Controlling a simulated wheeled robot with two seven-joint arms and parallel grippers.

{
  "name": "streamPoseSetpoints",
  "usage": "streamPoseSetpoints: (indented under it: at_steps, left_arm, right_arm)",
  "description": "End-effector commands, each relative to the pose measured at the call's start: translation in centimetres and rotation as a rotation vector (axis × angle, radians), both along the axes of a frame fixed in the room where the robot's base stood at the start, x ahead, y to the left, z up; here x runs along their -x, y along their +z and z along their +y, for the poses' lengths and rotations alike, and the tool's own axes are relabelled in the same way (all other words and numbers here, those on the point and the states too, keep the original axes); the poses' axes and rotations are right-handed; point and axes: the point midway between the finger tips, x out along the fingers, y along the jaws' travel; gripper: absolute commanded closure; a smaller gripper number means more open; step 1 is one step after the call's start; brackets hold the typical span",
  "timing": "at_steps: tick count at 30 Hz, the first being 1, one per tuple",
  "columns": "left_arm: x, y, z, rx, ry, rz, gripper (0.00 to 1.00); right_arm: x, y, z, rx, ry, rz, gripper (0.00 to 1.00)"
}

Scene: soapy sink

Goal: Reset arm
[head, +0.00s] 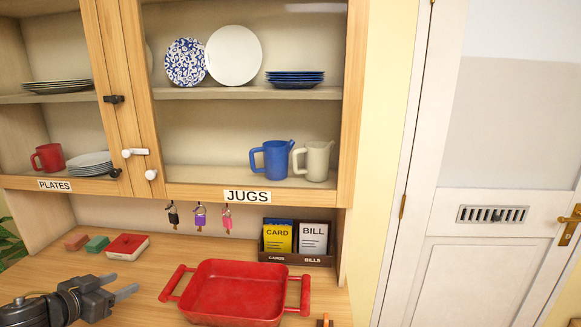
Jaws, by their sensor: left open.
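My left gripper (121,291) comes in from the lower left, low over the wooden counter. Its two fingers are apart and nothing is between them. It points right, toward a red tray (236,293) with two side handles, and is apart from the tray's left handle. The tray looks empty. My right gripper is not in view; a small orange piece at the bottom edge, right of the tray, is cut off and cannot be made out.
Red and green blocks and a red box (127,247) lie behind the gripper. A card and bill holder (298,243) stands behind the tray. Keys hang below the cupboard, which holds plates, a red mug (48,157), a blue jug (271,159) and a cream jug (317,160). A white door (480,270) is right.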

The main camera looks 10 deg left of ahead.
Motion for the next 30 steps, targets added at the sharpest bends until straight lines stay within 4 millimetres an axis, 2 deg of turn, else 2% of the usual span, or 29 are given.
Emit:
streamPoseSetpoints:
  at_steps: [1,5,8,11,12,15,18,24,29,30]
  left_arm:
    - [0.4,-1.6,-0.9,-0.009,0.008,0.009,0.45]
    - [1.6,-5.8,-3.1,-0.055,0.048,0.036,0.45]
    - [3.5,-9.4,-5.2,-0.091,0.087,0.085,0.45]
    - [6.7,-13.6,-7.9,-0.124,0.131,0.178,0.45]
    - [8.4,-15.3,-9.1,-0.134,0.149,0.232,0.45]
    - [12.9,-18.7,-11.9,-0.152,0.173,0.374,0.45]
    - [16.6,-20.8,-14.2,-0.156,0.173,0.5,0.45]
    - [23.0,-23.2,-18.2,-0.131,0.135,0.71,0.45]
    - [27.3,-23.9,-21.3,-0.09,0.086,0.853,0.45]
    - [27.7,-24.6,-21.6,-0.087,0.078,0.874,0.45]
  right_arm:
    - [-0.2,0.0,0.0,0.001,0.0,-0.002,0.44]
    - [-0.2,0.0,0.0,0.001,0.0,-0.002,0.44]
    - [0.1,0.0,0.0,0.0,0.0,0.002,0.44]
    - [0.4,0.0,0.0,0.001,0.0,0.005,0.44]
    - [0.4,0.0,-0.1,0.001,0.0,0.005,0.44]
    - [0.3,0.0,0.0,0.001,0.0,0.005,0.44]
    - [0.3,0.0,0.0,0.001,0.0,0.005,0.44]
    - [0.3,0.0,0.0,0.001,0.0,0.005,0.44]
    - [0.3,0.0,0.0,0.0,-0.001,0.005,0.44]
    - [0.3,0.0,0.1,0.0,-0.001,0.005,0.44]
